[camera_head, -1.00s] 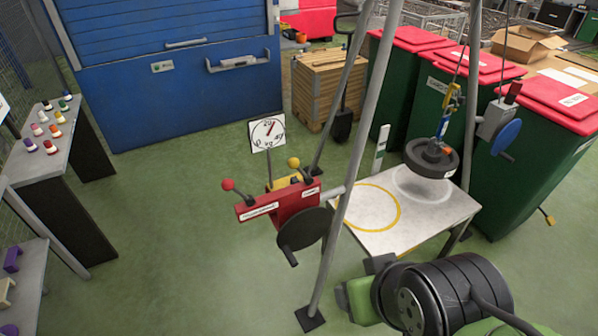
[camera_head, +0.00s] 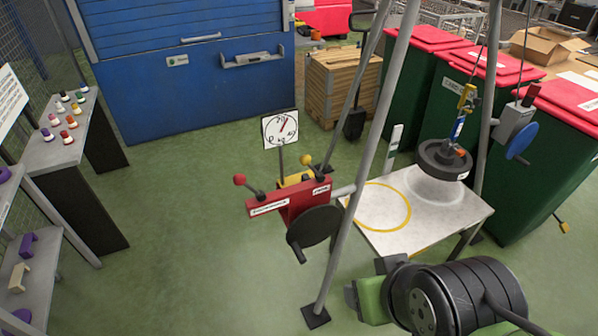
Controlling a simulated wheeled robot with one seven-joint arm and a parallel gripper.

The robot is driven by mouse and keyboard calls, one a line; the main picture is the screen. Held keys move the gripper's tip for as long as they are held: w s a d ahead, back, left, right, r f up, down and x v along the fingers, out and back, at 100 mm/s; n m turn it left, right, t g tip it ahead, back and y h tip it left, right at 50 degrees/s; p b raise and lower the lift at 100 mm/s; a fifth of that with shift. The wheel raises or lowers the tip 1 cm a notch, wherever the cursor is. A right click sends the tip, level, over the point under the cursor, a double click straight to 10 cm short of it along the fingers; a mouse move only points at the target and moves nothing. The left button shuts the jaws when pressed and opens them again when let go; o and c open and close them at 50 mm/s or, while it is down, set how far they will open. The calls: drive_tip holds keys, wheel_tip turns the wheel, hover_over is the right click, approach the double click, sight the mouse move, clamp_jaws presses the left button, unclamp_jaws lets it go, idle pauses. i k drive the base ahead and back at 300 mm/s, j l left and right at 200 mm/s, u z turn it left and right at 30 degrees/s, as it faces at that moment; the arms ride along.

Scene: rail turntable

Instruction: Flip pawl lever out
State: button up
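A red winch housing (camera_head: 290,203) with two white labels is fixed to the tripod frame. A lever with a red ball (camera_head: 240,180) stands at its left end, near the longer label. A lever with a yellow ball (camera_head: 305,160) stands behind, nearer the short label. The labels are too small to read surely, so I cannot tell which lever is the pawl lever. A dark drum with a crank (camera_head: 313,227) is on the housing's near side. My arm fills the lower right, apart from the winch; my gripper does not show.
A dark weight (camera_head: 445,159) hangs from a hook above a white table (camera_head: 408,232) with a yellow ring. Tripod legs (camera_head: 365,160) stand around the winch. A dial (camera_head: 280,129) rises behind it. Green bins (camera_head: 520,185) stand right, shelves (camera_head: 65,185) left. Green floor between is clear.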

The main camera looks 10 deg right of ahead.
sight(305, 159)
drive_tip(key=j+u, duration=0.1)
drive_tip(key=u, duration=0.3)
drive_tip(key=i+u, duration=0.1)
drive_tip(key=u, duration=0.3)
drive_tip(key=i+j+u, duration=0.1)
drive_tip(key=u, duration=0.7)
drive_tip(key=i+u, duration=0.15)
drive_tip(key=u, duration=0.25)
